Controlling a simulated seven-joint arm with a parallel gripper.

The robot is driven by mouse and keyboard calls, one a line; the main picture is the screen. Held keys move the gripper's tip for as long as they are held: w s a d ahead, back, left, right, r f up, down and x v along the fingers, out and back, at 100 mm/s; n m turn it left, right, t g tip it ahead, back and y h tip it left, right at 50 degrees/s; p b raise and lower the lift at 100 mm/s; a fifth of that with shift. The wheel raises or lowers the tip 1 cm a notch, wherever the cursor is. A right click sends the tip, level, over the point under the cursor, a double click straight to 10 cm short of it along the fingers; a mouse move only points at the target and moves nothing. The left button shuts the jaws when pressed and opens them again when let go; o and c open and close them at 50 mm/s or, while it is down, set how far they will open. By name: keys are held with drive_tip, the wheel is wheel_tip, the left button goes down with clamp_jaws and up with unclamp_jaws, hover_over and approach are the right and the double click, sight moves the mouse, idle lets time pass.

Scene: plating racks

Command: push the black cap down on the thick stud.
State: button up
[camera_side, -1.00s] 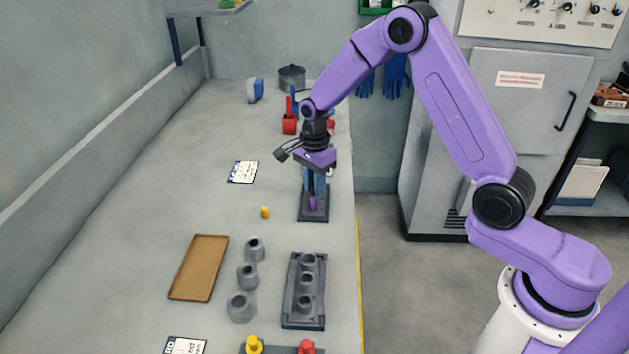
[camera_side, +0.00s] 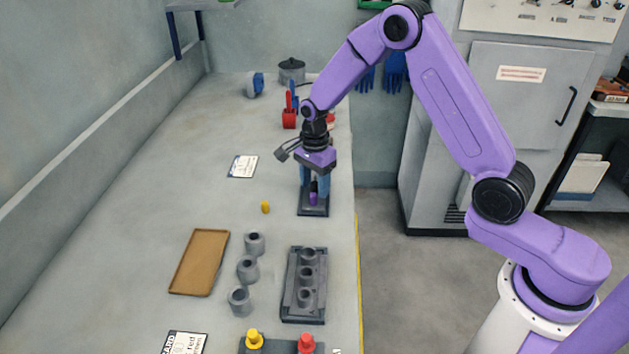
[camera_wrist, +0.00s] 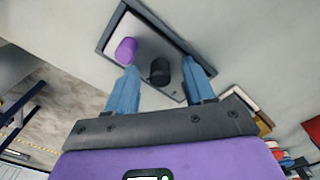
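My gripper (camera_wrist: 161,66) has two blue fingers and points down over a small grey base plate with a dark rim (camera_wrist: 207,68). The black cap (camera_wrist: 159,72) is between the fingers, with gaps visible on both sides in the wrist view. My gripper is open around it. The cap hides the stud below, so I cannot tell how far down it sits. A purple cap (camera_wrist: 126,50) stands beside it on the same plate; it also shows in the side view (camera_side: 313,199), in front of my gripper (camera_side: 315,185).
A yellow cylinder (camera_side: 265,207) lies nearby on the bench. A brown tray (camera_side: 199,262), several grey sleeves (camera_side: 248,268) and a grey rack (camera_side: 290,290) are nearer the camera. A red container (camera_side: 289,119) stands behind my gripper.

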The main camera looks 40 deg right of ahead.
sight(314, 183)
wheel_tip(314, 183, up, 18)
drive_tip(key=shift+f, duration=0.25)
idle(0.3)
drive_tip(key=s+a+n, duration=0.3)
drive_tip(key=s+n, duration=0.4)
drive_tip(key=s, duration=0.1)
drive_tip(key=s+a+n, duration=0.2)
drive_tip(key=s+n, duration=0.5)
drive_tip(key=s+d+f+n, duration=0.1)
drive_tip(key=s+d+n, duration=0.1)
drive_tip(key=s+n, duration=0.5)
drive_tip(key=s+d+f+n, duration=0.2)
drive_tip(key=s+n, duration=0.6)
drive_tip(key=s, duration=0.6)
drive_tip(key=shift+d+f+n, duration=0.2)
drive_tip(key=shift+d+n, duration=0.1)
drive_tip(key=shift+d, duration=0.4)
